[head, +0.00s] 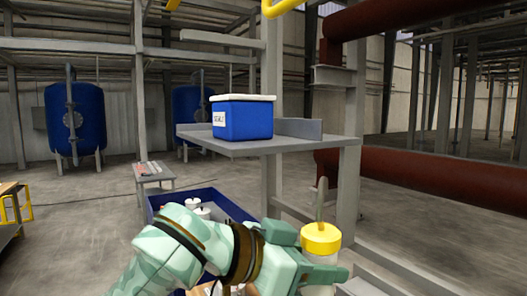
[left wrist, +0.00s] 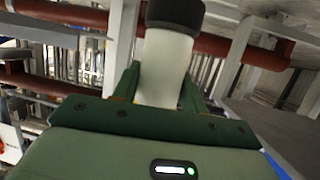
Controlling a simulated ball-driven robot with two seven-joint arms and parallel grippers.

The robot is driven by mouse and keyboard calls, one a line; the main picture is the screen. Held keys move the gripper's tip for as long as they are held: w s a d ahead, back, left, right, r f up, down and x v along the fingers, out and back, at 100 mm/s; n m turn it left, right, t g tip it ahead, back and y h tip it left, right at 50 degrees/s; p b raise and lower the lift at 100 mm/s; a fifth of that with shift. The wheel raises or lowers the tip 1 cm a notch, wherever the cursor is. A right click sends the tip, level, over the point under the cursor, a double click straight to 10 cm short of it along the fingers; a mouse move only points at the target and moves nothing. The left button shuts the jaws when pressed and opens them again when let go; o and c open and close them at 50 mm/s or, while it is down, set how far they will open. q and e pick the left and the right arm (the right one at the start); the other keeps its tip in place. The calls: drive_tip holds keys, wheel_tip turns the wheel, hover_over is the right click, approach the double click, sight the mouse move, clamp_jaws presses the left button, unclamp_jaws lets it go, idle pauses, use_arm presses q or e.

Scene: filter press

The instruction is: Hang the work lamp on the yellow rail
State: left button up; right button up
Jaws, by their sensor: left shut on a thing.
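The work lamp (head: 320,238) has a yellow cap, a thin grey piece rising from it and a pale body. My left gripper (head: 320,270) is shut on the body, in front of the grey frame. In the left wrist view the lamp's white body (left wrist: 165,65), with a black end, stands between the green fingers of my left gripper (left wrist: 166,90). A yellow rail (head: 283,8) shows partly at the top edge of the head view, above and apart from the lamp. My right gripper is not in view.
A grey shelf (head: 270,147) carries a blue box (head: 242,120) with a white lid, behind the lamp. A blue bin (head: 225,205) with white-topped items stands below. Dark red pipes (head: 430,178) run at the right. A small grey table (head: 155,175) stands left.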

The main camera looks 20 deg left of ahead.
use_arm(q)
drive_tip(key=s+a+r+m+g+h+p, duration=0.1)
drive_tip(key=s+r+p, duration=0.4)
drive_tip(key=r, duration=0.4)
drive_tip(key=s+r+m+g+h+p, duration=0.1)
drive_tip(key=s+r+m+g+p, duration=0.1)
drive_tip(key=s+r+p, duration=0.45)
drive_tip(key=s+a+r+m+g+h+p, duration=0.1)
drive_tip(key=s+r+p, duration=0.25)
drive_tip(key=r, duration=0.75)
drive_tip(key=w+d+r+p, duration=0.1)
drive_tip(key=w+d+p, duration=0.1)
drive_tip(key=w+d, duration=0.7)
drive_tip(key=w, duration=0.4)
drive_tip(key=shift+w+d+r, duration=0.25)
drive_tip(key=shift+d+r, duration=0.05)
drive_tip(key=shift+r, duration=0.1)
drive_tip(key=o, duration=1.2)
